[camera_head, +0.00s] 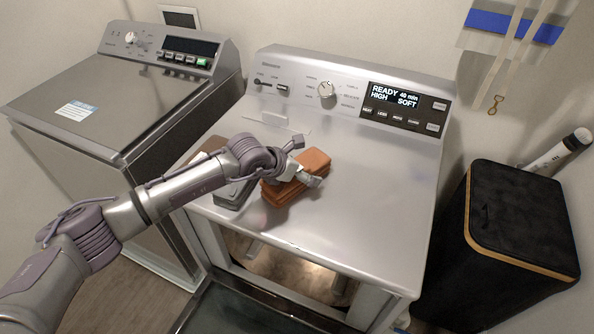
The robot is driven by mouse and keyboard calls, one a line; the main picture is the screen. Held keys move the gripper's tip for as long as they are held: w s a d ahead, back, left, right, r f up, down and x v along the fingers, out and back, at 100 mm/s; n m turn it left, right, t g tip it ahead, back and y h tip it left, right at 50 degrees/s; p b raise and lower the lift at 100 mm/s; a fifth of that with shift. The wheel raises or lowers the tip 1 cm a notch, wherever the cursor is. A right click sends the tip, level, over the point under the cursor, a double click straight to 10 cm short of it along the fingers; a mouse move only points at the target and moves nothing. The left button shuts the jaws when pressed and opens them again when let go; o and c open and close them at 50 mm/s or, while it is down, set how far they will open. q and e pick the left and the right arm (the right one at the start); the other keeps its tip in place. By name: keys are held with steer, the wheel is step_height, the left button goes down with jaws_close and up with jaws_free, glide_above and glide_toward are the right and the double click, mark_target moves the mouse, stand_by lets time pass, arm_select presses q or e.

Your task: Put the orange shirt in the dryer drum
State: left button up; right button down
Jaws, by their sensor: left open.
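The orange shirt (282,196) is a folded bundle on top of the dryer (365,190), near its front edge. My left gripper (312,180) is open at the shirt, with its fingers over the shirt's right side; whether they touch it I cannot tell. The wrist and fingers hide part of the shirt. Below the top, the dryer's front is open and the dryer drum (290,271) shows partly inside. The dryer door (235,312) hangs open at the bottom of the view. My right gripper is not in view.
A grey folded cloth (232,196) lies left of the shirt, with a brown one (203,158) behind it, partly hidden by my arm. A topload washer (100,100) stands at left with its lid shut. A black hamper (520,225) stands at right. The dryer top's right side is clear.

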arm_select(q)
steer(key=shift+w+d+f, duration=0.1)
steer(key=shift+f, duration=0.05)
steer(key=c, duration=1.3)
steer(key=shift+c, duration=1)
steer(key=shift+r, duration=0.2)
